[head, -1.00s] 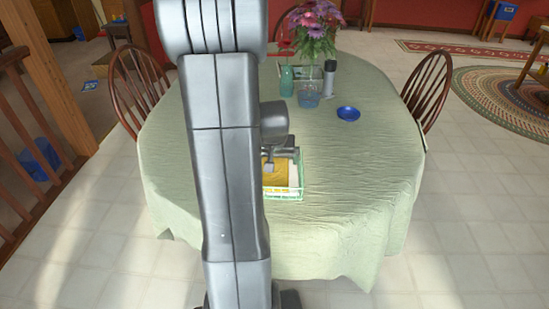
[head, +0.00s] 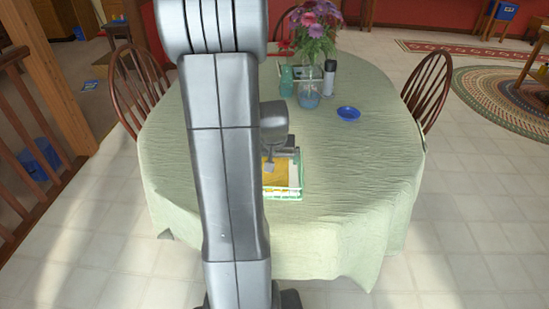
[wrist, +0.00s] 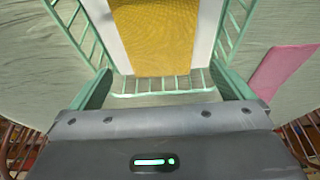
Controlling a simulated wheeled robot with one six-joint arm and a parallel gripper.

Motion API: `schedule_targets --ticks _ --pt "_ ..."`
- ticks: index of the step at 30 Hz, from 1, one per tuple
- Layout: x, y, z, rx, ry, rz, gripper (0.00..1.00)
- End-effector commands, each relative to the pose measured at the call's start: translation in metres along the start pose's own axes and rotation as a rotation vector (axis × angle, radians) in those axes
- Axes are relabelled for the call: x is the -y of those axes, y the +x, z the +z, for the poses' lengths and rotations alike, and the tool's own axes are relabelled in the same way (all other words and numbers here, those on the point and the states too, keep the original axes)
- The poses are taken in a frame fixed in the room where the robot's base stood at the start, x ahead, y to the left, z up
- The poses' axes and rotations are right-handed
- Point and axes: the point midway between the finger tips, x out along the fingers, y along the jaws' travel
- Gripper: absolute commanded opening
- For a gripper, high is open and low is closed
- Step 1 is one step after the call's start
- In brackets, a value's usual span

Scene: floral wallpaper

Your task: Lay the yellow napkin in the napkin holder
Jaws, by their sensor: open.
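The yellow napkin (head: 274,177) lies flat inside the napkin holder (head: 284,199), a pale green wire-sided tray near the table's front middle. In the wrist view the yellow napkin (wrist: 165,35) lies over white material, between the holder's side rails (wrist: 78,32). My gripper (head: 272,164) is open, just over the napkin and holder. It is partly hidden behind my arm in the head view. No napkin shows held in the jaws. My arm also hides the holder's left side.
A pink flat item (wrist: 283,72) lies on the tablecloth right of the holder in the wrist view. A blue dish (head: 348,113), a flower vase (head: 309,98), a teal bottle (head: 286,80) and a dark canister (head: 330,78) stand farther back. The table's right side is clear.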

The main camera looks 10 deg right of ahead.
Motion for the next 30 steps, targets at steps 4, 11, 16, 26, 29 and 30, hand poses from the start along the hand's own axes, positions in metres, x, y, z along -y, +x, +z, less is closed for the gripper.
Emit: schedule_targets --ticks 4,11,16,26,29,30 --pt "0.0 -0.008 -0.004 -0.001 0.0 0.0 1.0" --pt "0.0 -0.026 -0.011 0.0 0.0 0.0 1.0" --pt "0.0 -0.038 -0.016 -0.001 0.0 0.0 1.0" --pt "0.0 -0.063 -0.026 0.0 0.0 0.0 1.0" --pt "0.0 -0.07 -0.029 -0.001 0.0 0.0 1.0" --pt "0.0 -0.073 -0.03 -0.001 0.0 0.0 1.0"
